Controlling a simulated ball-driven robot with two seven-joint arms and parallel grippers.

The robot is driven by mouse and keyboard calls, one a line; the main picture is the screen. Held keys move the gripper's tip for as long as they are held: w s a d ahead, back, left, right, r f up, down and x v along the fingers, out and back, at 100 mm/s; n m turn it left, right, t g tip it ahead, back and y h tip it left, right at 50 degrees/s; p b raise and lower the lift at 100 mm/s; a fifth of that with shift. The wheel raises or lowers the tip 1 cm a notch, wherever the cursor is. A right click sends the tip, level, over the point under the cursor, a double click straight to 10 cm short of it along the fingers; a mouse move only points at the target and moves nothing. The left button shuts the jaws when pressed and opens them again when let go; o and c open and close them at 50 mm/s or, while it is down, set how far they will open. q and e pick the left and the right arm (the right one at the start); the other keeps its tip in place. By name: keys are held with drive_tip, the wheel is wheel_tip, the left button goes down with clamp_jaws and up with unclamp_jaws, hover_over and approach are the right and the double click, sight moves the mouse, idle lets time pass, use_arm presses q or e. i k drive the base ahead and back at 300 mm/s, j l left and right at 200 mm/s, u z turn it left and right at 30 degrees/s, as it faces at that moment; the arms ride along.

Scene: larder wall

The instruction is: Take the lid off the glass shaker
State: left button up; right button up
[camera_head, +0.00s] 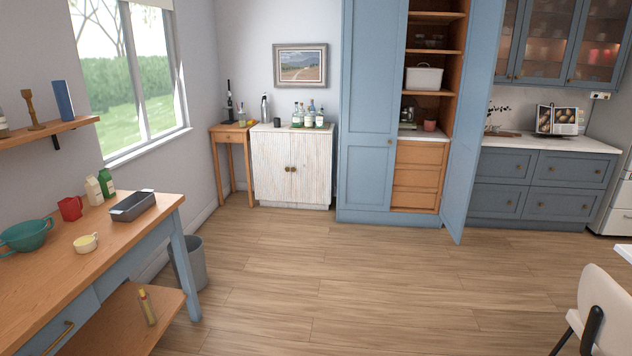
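I cannot make out for sure which thing is the glass shaker or its lid. A slim silvery upright vessel (265,109) stands at the left end of the white cabinet (292,166) by the back wall, too small to identify. Several glass bottles (309,116) stand close together at the cabinet's right end, with a small dark cup (277,122) between. A slim yellowish bottle (147,307) stands on the low shelf of the wooden table at the left. Neither of my grippers is in view.
The wooden table (60,255) holds a teal colander (25,236), red jug, cream cup and grey tin. A grey bin (189,264) stands behind it. A tall blue larder (370,110) has its right door (474,120) open. A chair (606,300) is at lower right. The middle floor is clear.

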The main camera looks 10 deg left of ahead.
sight(242, 117)
drive_tip(key=i+j, duration=0.1)
drive_tip(key=i, duration=2.6)
drive_tip(key=i+u, duration=0.25)
drive_tip(key=i, duration=0.3)
drive_tip(key=i+u, duration=0.3)
drive_tip(key=i, duration=0.3)
drive_tip(key=i+l+u, duration=0.25)
drive_tip(key=i, duration=0.3)
drive_tip(key=i+l+u, duration=0.15)
drive_tip(key=i+u, duration=0.15)
drive_tip(key=i, duration=0.25)
drive_tip(key=i+j, duration=0.15)
drive_tip(key=i, duration=1)
drive_tip(key=i+j, duration=0.1)
drive_tip(key=i, duration=1.05)
